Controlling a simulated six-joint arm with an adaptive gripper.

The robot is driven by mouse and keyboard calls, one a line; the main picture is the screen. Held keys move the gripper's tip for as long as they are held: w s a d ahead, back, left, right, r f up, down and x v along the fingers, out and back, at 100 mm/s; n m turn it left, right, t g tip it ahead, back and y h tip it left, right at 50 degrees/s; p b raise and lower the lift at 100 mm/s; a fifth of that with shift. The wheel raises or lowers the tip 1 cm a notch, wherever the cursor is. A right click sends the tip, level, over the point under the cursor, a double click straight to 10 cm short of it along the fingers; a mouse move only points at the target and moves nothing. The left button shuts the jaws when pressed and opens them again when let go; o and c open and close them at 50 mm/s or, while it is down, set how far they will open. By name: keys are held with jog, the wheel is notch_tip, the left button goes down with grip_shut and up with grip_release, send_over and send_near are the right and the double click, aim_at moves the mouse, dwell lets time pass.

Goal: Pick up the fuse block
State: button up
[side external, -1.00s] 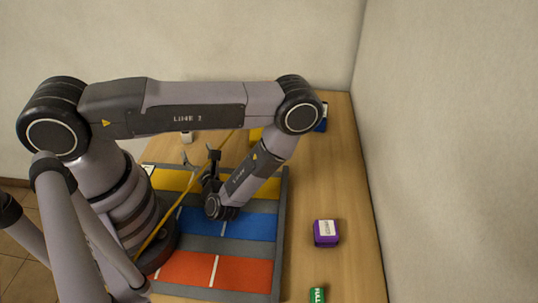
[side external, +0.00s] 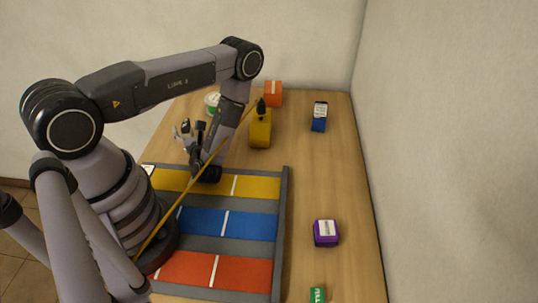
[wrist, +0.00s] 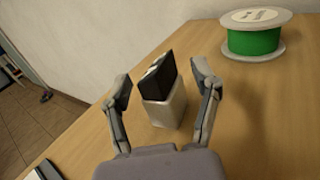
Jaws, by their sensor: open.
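A small white block with a black upper part (wrist: 163,112), which I take to be the fuse block, stands on the table in the wrist view. Its black part leans slightly and has pale marks on top. My gripper (wrist: 163,85) is open, with one finger to each side of the block and gaps visible on both sides. In the side view my gripper (side external: 187,138) is low beyond the tray's yellow strip. The block (side external: 186,127) shows there only as a small pale shape, partly hidden by the fingers.
A green spool (wrist: 253,41) stands behind the block. A tray (side external: 285,215) with yellow, blue and red strips lies in front.

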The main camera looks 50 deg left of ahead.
jog(key=shift+w+a, duration=0.1)
jog(key=shift+a, duration=0.4)
grip_shut()
